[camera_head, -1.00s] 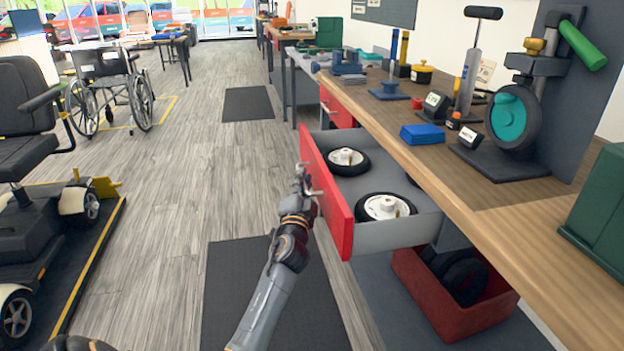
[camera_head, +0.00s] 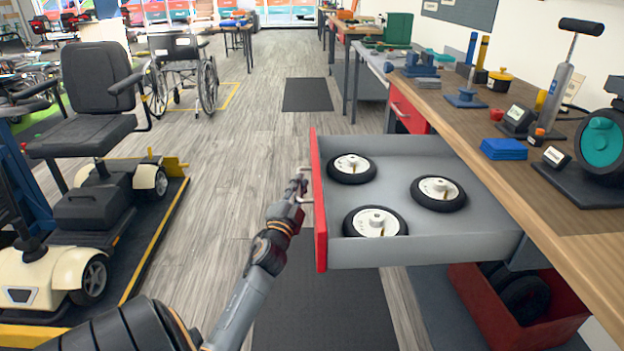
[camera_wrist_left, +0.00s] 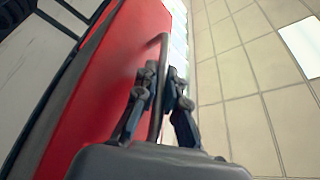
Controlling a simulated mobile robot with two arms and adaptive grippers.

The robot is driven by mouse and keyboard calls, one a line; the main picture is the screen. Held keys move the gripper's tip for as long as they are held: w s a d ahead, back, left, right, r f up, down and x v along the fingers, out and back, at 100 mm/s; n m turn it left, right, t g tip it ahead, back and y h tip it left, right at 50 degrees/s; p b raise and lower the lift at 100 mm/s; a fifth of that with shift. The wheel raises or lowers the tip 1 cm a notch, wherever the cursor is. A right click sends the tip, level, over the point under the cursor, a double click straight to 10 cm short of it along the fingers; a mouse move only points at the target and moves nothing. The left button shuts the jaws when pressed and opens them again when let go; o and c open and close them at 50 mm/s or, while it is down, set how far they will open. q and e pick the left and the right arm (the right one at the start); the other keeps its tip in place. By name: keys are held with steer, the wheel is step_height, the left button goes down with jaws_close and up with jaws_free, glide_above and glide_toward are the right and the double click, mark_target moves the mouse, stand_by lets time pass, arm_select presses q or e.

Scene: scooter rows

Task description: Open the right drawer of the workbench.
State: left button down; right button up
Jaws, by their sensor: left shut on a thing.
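The open drawer (camera_head: 440,250) has a grey body and a red front (camera_head: 319,215), and it sticks far out from under the wooden workbench top (camera_head: 470,115). Several small black wheels with white hubs lie in it, one of them (camera_head: 438,192) near the middle. My left gripper (camera_head: 299,186) is at the outer side of the red front, shut on its metal handle. The left wrist view shows the handle (camera_wrist_left: 161,55) between the fingers (camera_wrist_left: 160,95), beside the red front. My right gripper is not in view.
A second red drawer front (camera_head: 408,108) further along the bench is shut. A red bin (camera_head: 520,330) with black tyres stands below the open drawer. A mobility scooter (camera_head: 95,205) stands on a platform at left. Clear wooden floor lies between.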

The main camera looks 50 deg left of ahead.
arm_select(q)
steer(key=shift+s+a+f, duration=0.15)
steer(key=c, duration=1.7)
jaws_free()
steer(key=v, duration=1.2)
